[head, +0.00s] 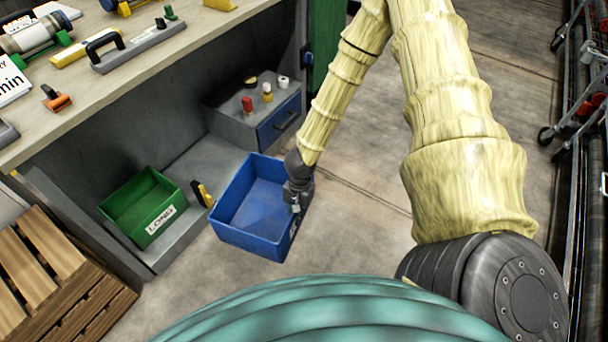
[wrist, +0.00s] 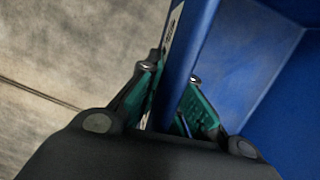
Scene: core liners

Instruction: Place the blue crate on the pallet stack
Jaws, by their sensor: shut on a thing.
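The blue crate (head: 255,207) is open-topped and empty. It is tilted a little and appears held above the floor in front of the workbench shelf. My gripper (head: 296,205) is at its right wall. In the wrist view my gripper's two green-lined fingers (wrist: 172,95) are shut on the crate's wall (wrist: 188,50), one finger inside and one outside. The pallet stack (head: 60,275) is wooden and stands at the lower left, left of the crate. Its top slats look bare where visible; its left part is cut off by the picture edge.
A green crate labelled LONG (head: 145,208) sits on the low shelf between the pallet stack and the blue crate. The workbench top (head: 190,50) holds several tools. A grey cabinet with a blue drawer (head: 280,123) is under it.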

